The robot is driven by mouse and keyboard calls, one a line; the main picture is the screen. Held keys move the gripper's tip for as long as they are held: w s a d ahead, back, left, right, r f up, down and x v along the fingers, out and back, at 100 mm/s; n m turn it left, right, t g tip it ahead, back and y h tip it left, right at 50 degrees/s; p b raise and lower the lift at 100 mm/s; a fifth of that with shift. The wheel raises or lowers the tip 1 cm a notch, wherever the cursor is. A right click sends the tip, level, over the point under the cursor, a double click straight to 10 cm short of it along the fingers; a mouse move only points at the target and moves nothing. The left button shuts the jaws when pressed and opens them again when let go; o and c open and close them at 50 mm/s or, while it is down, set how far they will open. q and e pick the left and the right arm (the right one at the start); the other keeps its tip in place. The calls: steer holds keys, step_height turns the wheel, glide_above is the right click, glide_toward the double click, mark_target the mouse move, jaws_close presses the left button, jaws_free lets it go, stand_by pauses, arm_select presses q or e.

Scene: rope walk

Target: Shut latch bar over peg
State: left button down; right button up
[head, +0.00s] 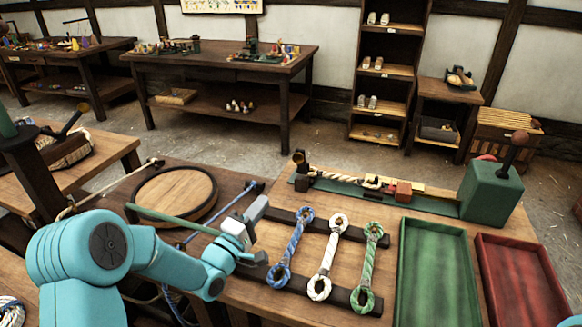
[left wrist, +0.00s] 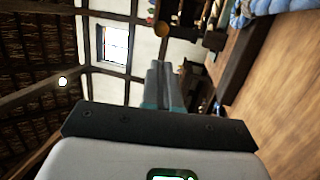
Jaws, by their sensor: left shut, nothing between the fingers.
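A thin green bar (head: 170,219) runs slantwise across the front of a round wooden disc with a dark rim (head: 174,196); its right end passes behind my left gripper. It may be the latch bar, but I cannot tell for sure, and I cannot make out its peg. My left gripper (head: 260,204) is shut and empty, above the table just left of the blue rope loop. In the left wrist view its closed grey fingers (left wrist: 165,85) point at the wall and ceiling beams. My right gripper is out of view.
Blue, white and green rope loops (head: 328,257) lie across two dark rails. A green tray (head: 437,272) and a red tray (head: 520,280) are at the right. Behind them stands a green block with a lever (head: 490,192), beside a long rope fixture (head: 375,187).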

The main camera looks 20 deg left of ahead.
arm_select(q)
steer(key=p, duration=0.2)
glide_toward(295, 161)
steer(key=x, duration=0.6)
steer(key=shift+w, duration=0.45)
steer(key=shift+f, duration=0.1)
